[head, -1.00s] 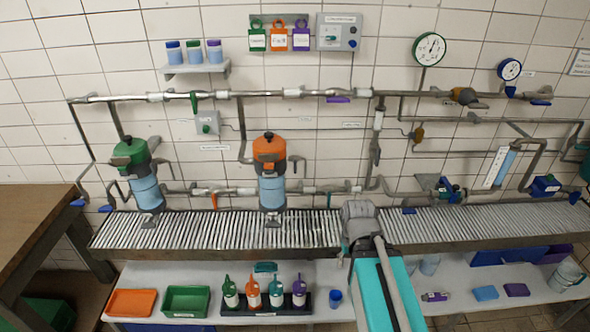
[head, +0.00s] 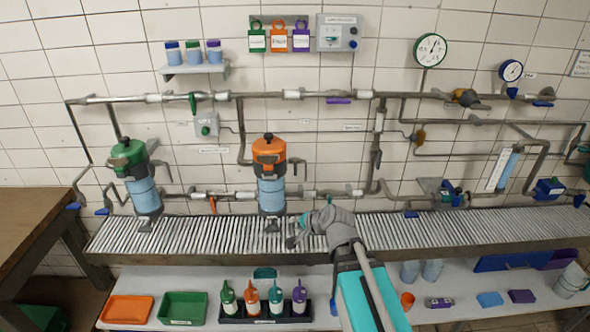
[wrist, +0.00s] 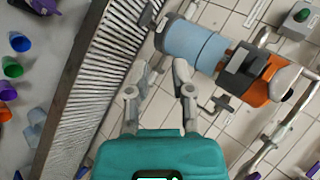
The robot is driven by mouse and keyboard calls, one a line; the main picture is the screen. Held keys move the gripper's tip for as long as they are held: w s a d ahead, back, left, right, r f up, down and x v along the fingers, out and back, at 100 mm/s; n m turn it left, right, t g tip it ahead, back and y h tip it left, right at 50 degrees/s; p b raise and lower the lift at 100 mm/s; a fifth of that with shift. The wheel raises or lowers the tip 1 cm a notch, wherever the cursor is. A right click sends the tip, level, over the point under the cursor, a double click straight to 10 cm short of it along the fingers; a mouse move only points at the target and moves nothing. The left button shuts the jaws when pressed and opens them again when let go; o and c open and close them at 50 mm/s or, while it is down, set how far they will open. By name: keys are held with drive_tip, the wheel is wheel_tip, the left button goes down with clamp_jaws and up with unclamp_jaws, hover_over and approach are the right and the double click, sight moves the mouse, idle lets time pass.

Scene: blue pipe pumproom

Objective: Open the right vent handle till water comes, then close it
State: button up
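The right housing has an orange top (head: 268,150) and a pale blue bowl (head: 271,194), with a grey fitting (head: 272,222) below, above the grating. In the wrist view its orange part (wrist: 277,80) and blue bowl (wrist: 197,45) lie at the upper right. A small dark handle-like part (wrist: 219,104) shows beside it. I cannot tell which part is the vent handle. My gripper (head: 290,238) is right of the bowl's lower end, low over the grating. The wrist view shows my gripper's fingers (wrist: 160,70) apart with nothing between them. No water is visible.
A similar green-topped housing (head: 128,152) stands at left. The slatted grating (head: 200,235) runs along the wall below the pipes. On the lower shelf are bottles (head: 252,296), trays (head: 184,307) and cups. Pipes (head: 330,194) run behind the housings.

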drive_tip(key=w+a+r+m+t+y+b, duration=0.2)
drive_tip(key=w+a+r+m+t, duration=0.15)
drive_tip(key=m, duration=0.25)
drive_tip(key=m+t+h+b, duration=0.3)
drive_tip(key=m+t+h, duration=0.45)
drive_tip(key=m, duration=1.45)
approach(295, 169)
drive_tip(key=shift+s+a+r+g+h, duration=0.2)
drive_tip(key=shift+s+r+g+h, duration=0.1)
drive_tip(key=shift+s+h, duration=0.2)
drive_tip(key=w, duration=1.3)
drive_tip(key=shift+w, duration=0.35)
drive_tip(key=shift+c, duration=0.3)
clamp_jaws()
